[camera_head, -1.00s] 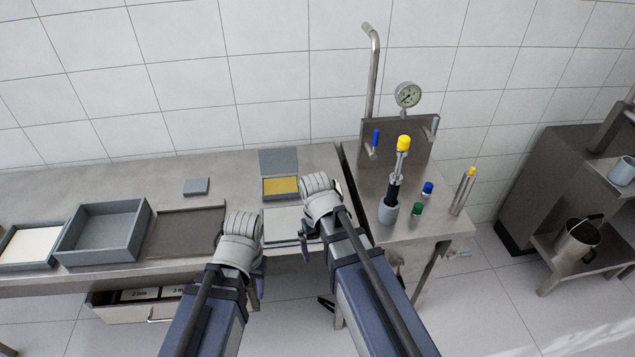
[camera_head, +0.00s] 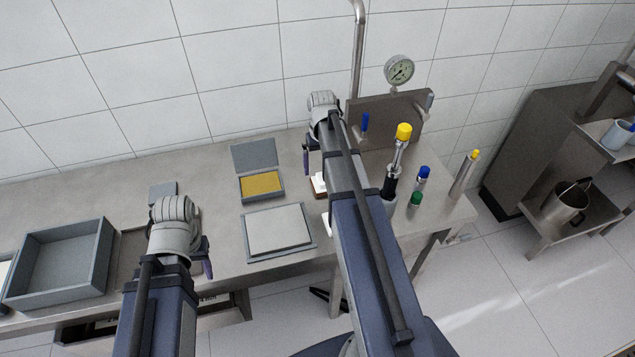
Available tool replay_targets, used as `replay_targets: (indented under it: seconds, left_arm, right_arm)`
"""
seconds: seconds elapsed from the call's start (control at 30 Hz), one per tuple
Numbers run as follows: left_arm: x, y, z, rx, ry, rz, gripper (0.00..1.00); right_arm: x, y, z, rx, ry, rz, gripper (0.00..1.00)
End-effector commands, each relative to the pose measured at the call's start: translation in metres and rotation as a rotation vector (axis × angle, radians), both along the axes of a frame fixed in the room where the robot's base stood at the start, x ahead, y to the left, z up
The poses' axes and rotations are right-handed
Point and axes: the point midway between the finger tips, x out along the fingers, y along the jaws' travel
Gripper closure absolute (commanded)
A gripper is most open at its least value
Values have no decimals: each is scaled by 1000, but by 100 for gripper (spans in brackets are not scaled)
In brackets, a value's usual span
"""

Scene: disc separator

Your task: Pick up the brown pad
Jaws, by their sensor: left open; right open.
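A flat dark brown-grey mat (camera_head: 132,243) lies right of the deep grey box, mostly hidden by my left gripper. My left gripper (camera_head: 180,245) is open above the mat's right side. My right gripper (camera_head: 320,140) is open over the back right of the bench, beyond the small brown piece. The fingertips of both are largely hidden behind my wrists.
The deep grey box (camera_head: 103,262) is empty. A yellow pad lies in an open grey case (camera_head: 246,196), with a white pad on a grey tray (camera_head: 312,247) in front.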

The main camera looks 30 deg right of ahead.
Motion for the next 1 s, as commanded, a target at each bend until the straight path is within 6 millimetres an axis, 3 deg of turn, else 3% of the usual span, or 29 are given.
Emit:
replay_targets:
  seconds: [0.2, 0.57, 1.0]
  left_arm:
    - [0, 0, -23, 0, 0, 0, 50]
    - [0, 0, -32, 0, 0, 0, 50]
    - [0, 0, -77, 0, 0, 0, 50]
  right_arm:
    - [1, 0, -23, 0, 0, 1, 0]
    - [1, 0, -32, 0, 0, 1, 0]
    - [3, -2, -77, 0, 0, 1, 0]
